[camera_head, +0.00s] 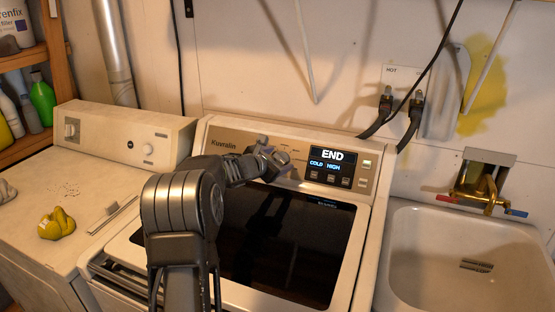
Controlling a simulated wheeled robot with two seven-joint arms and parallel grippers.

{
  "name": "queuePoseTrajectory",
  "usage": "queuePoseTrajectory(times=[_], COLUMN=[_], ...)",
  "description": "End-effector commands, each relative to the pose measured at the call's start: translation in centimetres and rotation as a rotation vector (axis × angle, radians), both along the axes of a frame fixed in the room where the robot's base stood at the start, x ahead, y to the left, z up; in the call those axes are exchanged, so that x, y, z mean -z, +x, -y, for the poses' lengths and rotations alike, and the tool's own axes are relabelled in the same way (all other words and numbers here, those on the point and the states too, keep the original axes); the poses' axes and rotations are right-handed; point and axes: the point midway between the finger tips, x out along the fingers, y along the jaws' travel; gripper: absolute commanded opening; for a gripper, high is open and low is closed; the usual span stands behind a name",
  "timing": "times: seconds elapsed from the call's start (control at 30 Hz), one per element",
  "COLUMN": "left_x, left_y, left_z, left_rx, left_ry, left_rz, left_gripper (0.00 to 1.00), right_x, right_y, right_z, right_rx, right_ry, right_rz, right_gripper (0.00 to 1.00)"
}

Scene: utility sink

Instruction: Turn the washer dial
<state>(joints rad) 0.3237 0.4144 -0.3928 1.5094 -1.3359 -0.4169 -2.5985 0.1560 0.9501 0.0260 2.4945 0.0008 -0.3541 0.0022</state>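The washer (375,235) stands in the middle with a dark glass lid. Its control panel (222,132) has a display (331,158) reading "END", "COLD" and "HIGH", with several small buttons below. My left gripper (272,160) is at the panel, left of the display. I cannot make out the washer dial; the gripper covers that part of the panel. The fingers are small and dark, and I cannot tell whether they are open, or shut on a dial. My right gripper is not in view.
A second machine (100,190) with its own knobs stands at left, a yellow cloth-like item (57,224) on top. A sink (415,262) with a brass faucet (480,196) is at right. Hoses (410,128) run down behind the washer. Shelves with bottles (42,98) are at far left.

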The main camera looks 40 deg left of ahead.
Motion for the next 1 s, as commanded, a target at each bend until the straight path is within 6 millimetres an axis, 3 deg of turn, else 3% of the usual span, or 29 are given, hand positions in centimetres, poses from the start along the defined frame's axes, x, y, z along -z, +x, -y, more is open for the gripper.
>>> queuePoseTrajectory(times=[0.73, 1.0], left_x=[0.0, 0.08], left_y=[-0.01, 0.0], left_z=[0.04, 0.07], left_rx=[0.001, -0.006], left_ry=[0.0, -0.013], left_rz=[0.0, 0.004], left_gripper=[0.04, 0.04], right_x=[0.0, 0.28], right_y=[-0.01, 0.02], right_z=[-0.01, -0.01], right_rx=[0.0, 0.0], right_ry=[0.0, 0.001], right_rz=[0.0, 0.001], right_gripper=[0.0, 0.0])
